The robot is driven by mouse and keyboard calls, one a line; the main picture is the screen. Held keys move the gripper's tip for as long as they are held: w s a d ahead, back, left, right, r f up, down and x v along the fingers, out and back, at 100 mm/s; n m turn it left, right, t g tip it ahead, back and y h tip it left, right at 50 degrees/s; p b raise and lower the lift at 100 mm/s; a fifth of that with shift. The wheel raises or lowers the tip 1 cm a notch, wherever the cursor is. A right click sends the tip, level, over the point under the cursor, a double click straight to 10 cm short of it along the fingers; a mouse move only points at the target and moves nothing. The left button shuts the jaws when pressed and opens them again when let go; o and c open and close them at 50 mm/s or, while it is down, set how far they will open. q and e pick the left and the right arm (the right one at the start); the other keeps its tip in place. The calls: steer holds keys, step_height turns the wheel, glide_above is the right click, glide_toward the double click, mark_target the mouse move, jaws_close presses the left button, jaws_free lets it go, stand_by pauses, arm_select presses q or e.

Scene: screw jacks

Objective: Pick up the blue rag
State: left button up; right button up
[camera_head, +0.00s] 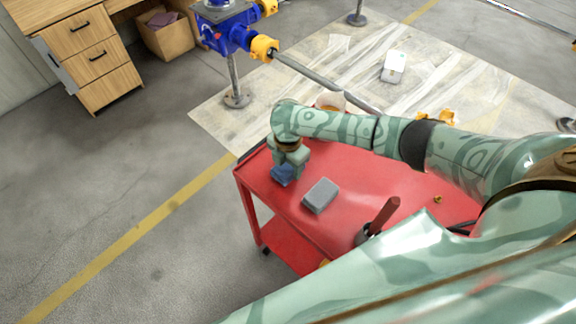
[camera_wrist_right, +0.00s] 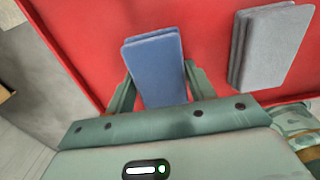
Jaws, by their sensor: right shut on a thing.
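The blue rag (camera_head: 283,175) is a small folded block at the left end of the red cart top. It also shows in the right wrist view (camera_wrist_right: 156,68), between the two fingers. My right gripper (camera_head: 289,164) reaches down over the cart from above and is shut on the blue rag. In the right wrist view my right gripper (camera_wrist_right: 160,85) has one finger along each side of the rag. I cannot tell whether the rag touches the cart top. My left gripper is not in view.
A folded grey rag (camera_head: 320,196) lies to the right on the red cart (camera_head: 347,222). A red-handled tool (camera_head: 383,216) stands near the cart's front edge. A blue screw jack (camera_head: 232,35) stands beyond, on a sheeted floor area. Open floor lies left of the cart.

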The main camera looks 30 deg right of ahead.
mark_target(288, 166)
step_height(288, 166, up, 3)
steer(key=shift+s+a+r+p, duration=0.1)
steer(key=shift+r+p, duration=0.1)
steer(key=shift+p, duration=0.55)
steer(key=s+a+r+p, duration=0.5)
steer(key=s+r+p, duration=0.2)
steer(key=s, duration=0.5)
steer(key=shift+s+a+r, duration=0.2)
steer(key=shift+s+r, duration=0.15)
steer(key=shift+r, duration=0.6)
steer(key=shift+o, duration=0.5)
